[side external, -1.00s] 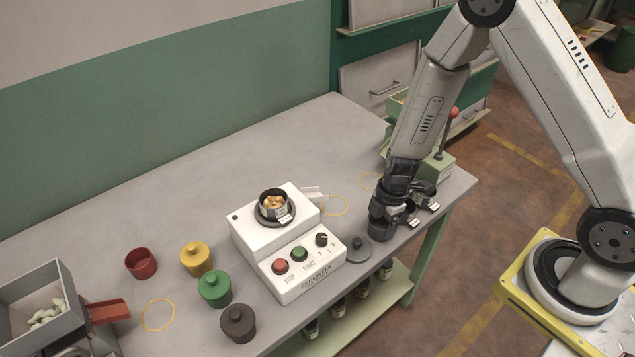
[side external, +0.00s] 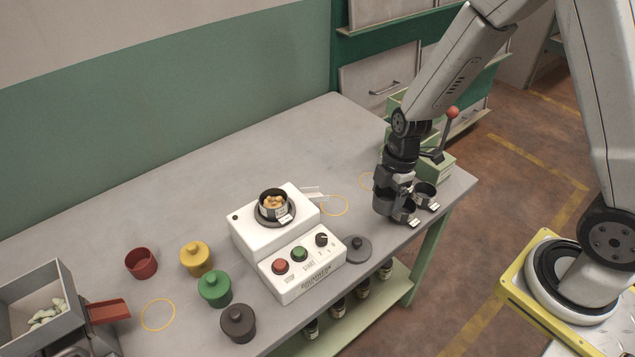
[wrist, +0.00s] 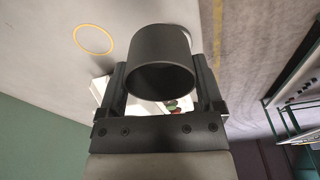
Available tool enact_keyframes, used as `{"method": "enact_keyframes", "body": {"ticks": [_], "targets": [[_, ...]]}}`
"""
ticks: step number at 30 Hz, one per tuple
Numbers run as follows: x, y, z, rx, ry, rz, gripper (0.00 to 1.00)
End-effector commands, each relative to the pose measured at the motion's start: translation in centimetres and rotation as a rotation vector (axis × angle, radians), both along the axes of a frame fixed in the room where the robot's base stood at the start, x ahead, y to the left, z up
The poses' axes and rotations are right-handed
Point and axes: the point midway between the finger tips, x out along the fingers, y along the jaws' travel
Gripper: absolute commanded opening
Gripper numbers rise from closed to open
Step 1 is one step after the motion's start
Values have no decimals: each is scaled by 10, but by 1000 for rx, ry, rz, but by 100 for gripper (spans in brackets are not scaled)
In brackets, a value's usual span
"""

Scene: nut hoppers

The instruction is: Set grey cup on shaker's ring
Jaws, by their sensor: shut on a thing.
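The grey cup (wrist: 160,65) is between my gripper's two fingers in the wrist view, its open mouth towards the camera. My gripper (side external: 395,200) is shut on it near the table's right front edge. In the side view the cup (side external: 405,215) is partly hidden by the fingers; I cannot tell whether it touches the table. The shaker (side external: 255,236) is a white machine with buttons and a nut-filled pan on top. A yellow ring (side external: 334,206) lies flat and empty on the table beside its spout. A yellow ring also shows in the wrist view (wrist: 93,39).
A second dark cup (side external: 426,196) stands close to the right of my gripper. A grey lid (side external: 357,250) lies between gripper and shaker. A green hopper with a red-knobbed lever (side external: 437,164) stands behind. Coloured lidded pots, a red cup (side external: 141,263) and another hopper are left.

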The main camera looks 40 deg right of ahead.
Motion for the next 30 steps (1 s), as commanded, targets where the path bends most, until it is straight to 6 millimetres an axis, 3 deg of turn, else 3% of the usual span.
{"method": "enact_keyframes", "body": {"ticks": [20,30], "targets": [[0,0,3,0,-1,0,20],[-3,12,27,-1,-3,2,20]]}}
